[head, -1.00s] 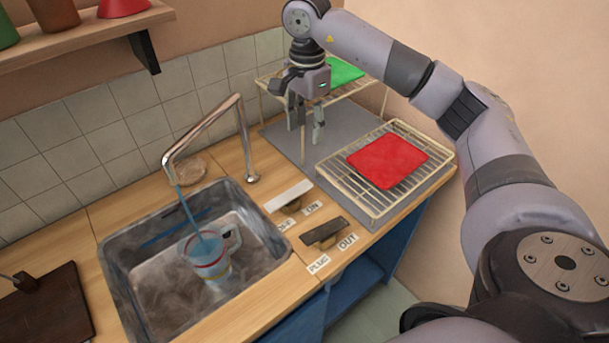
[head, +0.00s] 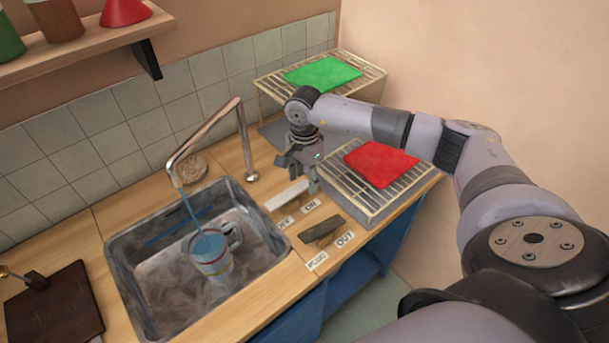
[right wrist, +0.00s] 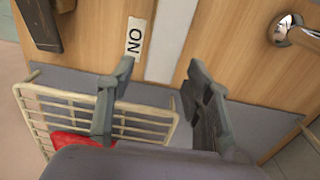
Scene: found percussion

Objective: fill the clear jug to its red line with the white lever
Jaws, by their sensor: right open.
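The clear jug (head: 211,262) stands in the metal sink, with blue water running into it from the spout (head: 178,172). Blue shows high in the jug, near its rim; a reddish band shows on its side, and the exact level is hard to read. The white lever (head: 285,196) is on the counter right of the sink, beside OFF and ON labels. My right gripper (head: 306,181) is open and low, just behind the lever's far right end. In the right wrist view the white lever (right wrist: 177,38) lies ahead between the open fingers, with no clear contact. My left gripper is out of view.
A dark lever (head: 322,229) with PLUG and OUT labels lies in front of the white lever. A wire rack (head: 345,205) with a red cloth (head: 381,163) stands close right of my gripper. A raised rack holds a green cloth (head: 322,73). A dark board (head: 52,310) lies left.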

